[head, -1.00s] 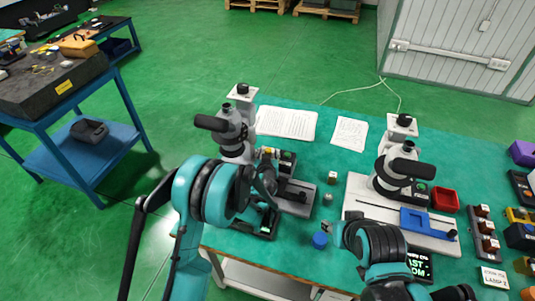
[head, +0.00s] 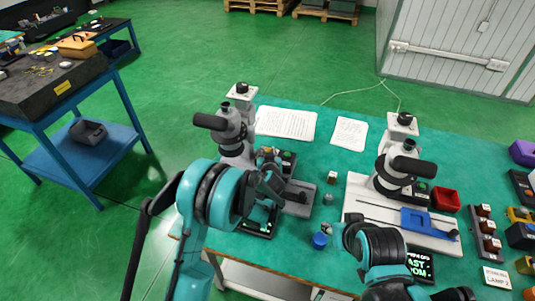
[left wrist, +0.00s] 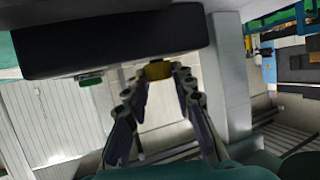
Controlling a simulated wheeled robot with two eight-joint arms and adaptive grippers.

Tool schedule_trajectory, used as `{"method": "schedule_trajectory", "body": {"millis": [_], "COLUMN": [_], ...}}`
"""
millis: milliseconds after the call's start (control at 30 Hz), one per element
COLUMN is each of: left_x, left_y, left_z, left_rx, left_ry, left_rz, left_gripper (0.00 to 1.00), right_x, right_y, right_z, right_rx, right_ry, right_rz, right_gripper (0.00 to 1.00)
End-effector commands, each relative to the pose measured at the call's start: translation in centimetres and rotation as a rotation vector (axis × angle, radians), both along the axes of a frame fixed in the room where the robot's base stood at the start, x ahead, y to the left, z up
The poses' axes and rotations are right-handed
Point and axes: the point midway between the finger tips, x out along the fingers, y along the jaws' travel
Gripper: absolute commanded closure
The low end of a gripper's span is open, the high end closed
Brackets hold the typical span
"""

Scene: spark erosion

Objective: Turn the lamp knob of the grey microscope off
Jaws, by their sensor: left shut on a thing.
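The grey microscope (head: 232,133) stands on the left of the green table, with a dark grey base. Its lamp knob (left wrist: 158,69) is yellow and shows in the left wrist view on the edge of a dark box, near a green part. My left gripper (left wrist: 160,78) has its two fingertips on either side of this knob and is shut on it. In the head view my left gripper (head: 270,168) is at the microscope's base, and my arm hides part of the base. My right gripper (head: 332,231) is by a blue round piece (head: 320,240); its fingers are too small to judge.
A white microscope (head: 393,172) with a blue block (head: 415,220) on its base stands to the right. Two small pieces lie between the microscopes. White sheets (head: 286,123) lie at the back.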

Motion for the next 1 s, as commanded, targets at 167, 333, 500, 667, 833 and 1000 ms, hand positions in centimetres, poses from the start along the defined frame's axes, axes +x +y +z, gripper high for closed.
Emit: {"method": "schedule_trajectory", "body": {"millis": [167,333,500,667,833,1000], "left_x": [0.0,0.0,0.0,0.0,-0.1,-1.9], "left_y": [-0.1,-0.1,-0.1,-0.1,-0.1,-0.4], "left_z": [-0.1,0.0,0.0,0.0,0.1,0.8], "left_rx": [0.001,-0.001,-0.001,-0.001,0.000,-0.001], "left_ry": [-0.001,-0.001,-0.001,-0.001,-0.001,-0.001], "left_rz": [0.051,0.054,0.052,0.052,0.051,0.049], "left_gripper": [1.00,1.00,0.54,0.54,0.54,0.54], "right_x": [0.0,0.0,0.0,0.0,0.0,0.0], "right_y": [0.0,0.0,0.0,0.0,0.0,0.0], "right_z": [-0.5,-0.5,-0.4,-0.4,-0.4,-0.4], "right_rx": [0.000,0.000,0.000,0.000,0.000,0.000], "right_ry": [0.000,0.000,0.000,0.000,0.000,0.000], "right_rz": [0.000,0.000,0.000,0.000,0.000,0.000], "right_gripper": [0.60,0.60,0.60,0.60,0.60,0.60]}}
